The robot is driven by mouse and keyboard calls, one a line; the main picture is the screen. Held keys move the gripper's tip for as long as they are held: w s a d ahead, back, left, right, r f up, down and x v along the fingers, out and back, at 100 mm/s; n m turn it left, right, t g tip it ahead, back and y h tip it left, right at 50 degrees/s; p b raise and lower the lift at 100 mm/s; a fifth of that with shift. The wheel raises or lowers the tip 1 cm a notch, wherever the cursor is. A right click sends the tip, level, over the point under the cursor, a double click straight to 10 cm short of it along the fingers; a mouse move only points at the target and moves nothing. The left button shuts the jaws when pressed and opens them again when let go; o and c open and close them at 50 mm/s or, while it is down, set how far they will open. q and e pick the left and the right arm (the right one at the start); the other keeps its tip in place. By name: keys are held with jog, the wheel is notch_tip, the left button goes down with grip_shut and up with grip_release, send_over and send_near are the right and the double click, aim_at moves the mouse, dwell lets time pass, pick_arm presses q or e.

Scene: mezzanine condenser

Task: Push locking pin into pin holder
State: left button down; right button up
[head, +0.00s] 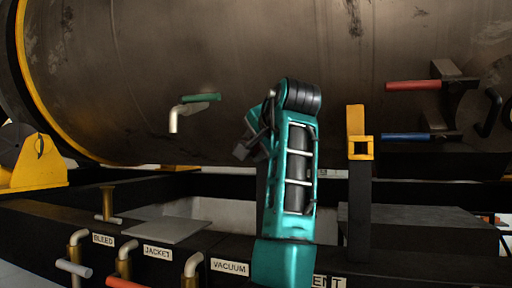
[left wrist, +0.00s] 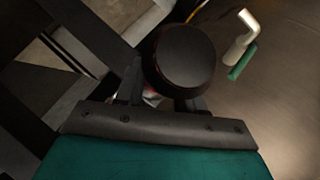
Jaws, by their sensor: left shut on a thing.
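My left gripper (head: 254,144) is in the middle of the head view, on a teal arm that partly hides it. In the left wrist view the gripper (left wrist: 160,95) is shut on a dark round-ended thing (left wrist: 180,58); I cannot tell whether it is the locking pin. A bent metal rod with a green handle (head: 201,98) is on the tank front, left of and apart from the gripper. Its handle also shows in the left wrist view (left wrist: 243,62). A yellow bracket with a square opening (head: 360,137) stands right of the arm; I cannot tell which part is the pin holder.
The large metal tank (head: 220,50) fills the back. Red (head: 413,86) and blue (head: 404,136) handles stick out at the right. Valve handles (head: 74,268) line the dark lower frame, with labels BLEED, JACKET and VACUUM. A yellow foot (head: 35,176) is at far left.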

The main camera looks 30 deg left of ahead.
pick_arm(q)
jog(key=shift+r, duration=0.1)
jog(key=c, duration=0.7)
grip_release()
jog(key=shift+s, duration=0.1)
jog(key=shift+o, duration=0.5)
jog(key=shift+f, duration=0.2)
jog(key=b+v, duration=0.1)
jog(key=v, duration=1.2)
